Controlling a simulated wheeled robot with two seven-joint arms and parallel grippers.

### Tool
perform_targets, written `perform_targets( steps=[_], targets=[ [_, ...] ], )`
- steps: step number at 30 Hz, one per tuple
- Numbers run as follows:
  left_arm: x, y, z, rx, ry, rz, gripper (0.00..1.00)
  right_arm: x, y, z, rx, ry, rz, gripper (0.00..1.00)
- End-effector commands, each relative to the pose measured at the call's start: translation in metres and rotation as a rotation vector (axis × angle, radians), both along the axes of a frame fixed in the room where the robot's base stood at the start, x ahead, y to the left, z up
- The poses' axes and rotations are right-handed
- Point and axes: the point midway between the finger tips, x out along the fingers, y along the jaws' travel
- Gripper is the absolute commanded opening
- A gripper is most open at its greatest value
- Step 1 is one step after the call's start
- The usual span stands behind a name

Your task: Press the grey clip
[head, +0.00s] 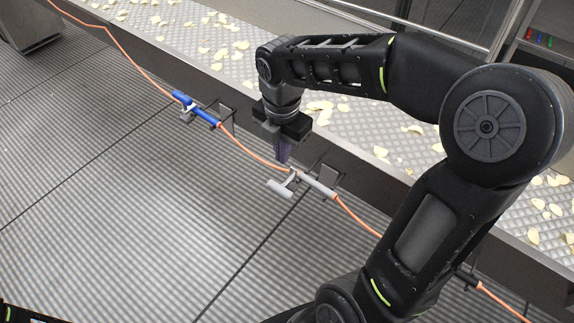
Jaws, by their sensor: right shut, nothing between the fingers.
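The grey clip (318,184) sits on the orange cable (355,217) along the side of the conveyor, right of the picture's centre. A grey lever part (281,188) sticks out from it to the left. My right gripper (284,160) points down just above and to the left of the grey clip, close to the lever. Its fingers are shut with nothing between them. I cannot tell whether the fingertips touch the clip. My left gripper is not in view.
A blue clip (196,109) sits on the same cable, up and to the left. A conveyor (185,35) with scattered chips runs behind. Another dark clip (466,278) is on the cable at lower right, partly hidden by my arm. The ribbed floor (130,190) at left is clear.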

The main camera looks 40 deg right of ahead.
Motion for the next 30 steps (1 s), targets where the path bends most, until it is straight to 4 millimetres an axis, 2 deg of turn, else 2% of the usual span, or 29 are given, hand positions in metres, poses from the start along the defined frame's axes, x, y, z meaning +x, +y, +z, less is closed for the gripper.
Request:
perform_targets(
  steps=[8, 14, 22, 25, 30],
  targets=[
    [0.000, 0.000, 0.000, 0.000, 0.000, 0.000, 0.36, 0.001, 0.000, -0.016, 0.001, 0.003, -0.002, 0.00],
    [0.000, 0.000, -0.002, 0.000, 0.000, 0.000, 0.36, 0.003, -0.002, -0.049, 0.001, 0.007, -0.001, 0.00],
    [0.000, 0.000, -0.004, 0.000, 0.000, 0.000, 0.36, 0.007, -0.004, -0.103, 0.002, 0.006, -0.001, 0.00],
    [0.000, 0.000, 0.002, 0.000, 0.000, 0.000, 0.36, 0.013, -0.021, -0.102, 0.001, 0.002, -0.006, 0.00],
    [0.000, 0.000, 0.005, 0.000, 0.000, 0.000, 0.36, 0.018, -0.038, -0.106, 0.002, 0.001, -0.005, 0.00]
  ],
)
